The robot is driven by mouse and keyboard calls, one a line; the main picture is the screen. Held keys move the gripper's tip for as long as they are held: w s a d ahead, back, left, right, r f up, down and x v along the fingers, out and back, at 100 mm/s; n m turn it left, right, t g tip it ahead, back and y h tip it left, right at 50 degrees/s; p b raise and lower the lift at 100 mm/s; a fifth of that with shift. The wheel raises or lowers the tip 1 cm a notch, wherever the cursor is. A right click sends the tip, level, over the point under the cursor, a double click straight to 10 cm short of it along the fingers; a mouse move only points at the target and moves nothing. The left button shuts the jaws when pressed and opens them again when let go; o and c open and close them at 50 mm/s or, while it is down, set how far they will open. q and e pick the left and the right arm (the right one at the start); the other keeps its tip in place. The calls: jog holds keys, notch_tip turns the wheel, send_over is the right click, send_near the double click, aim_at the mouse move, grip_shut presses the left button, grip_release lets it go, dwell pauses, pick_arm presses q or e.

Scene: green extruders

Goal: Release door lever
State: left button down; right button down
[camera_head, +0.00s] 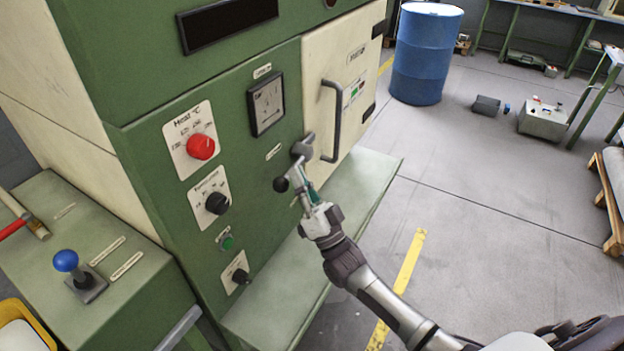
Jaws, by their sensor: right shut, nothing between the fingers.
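The cream door (322,67) is closed on the green machine front. It has a dark vertical handle (337,125). The door lever (302,150) sits at the door's lower left edge, with a grey hub and a dark ball knob (280,185) pointing down and left. My right gripper (299,184) comes in from the lower right and is shut and empty. Its fingertips are right by the lever, just right of the knob; I cannot tell whether they touch. The gripper partly hides the lever's arm. My left gripper is not in view.
The green machine panel carries a red dial (201,147), a black dial (217,203) and a gauge (267,104). A green ledge (283,300) juts out below. A blue joystick (67,262) stands at left.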

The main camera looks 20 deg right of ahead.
jog(key=shift+w+a+f, duration=0.15)
jog(key=shift+a+f, duration=0.35)
jog(key=shift+f, duration=0.25)
jog(key=shift+f, duration=0.1)
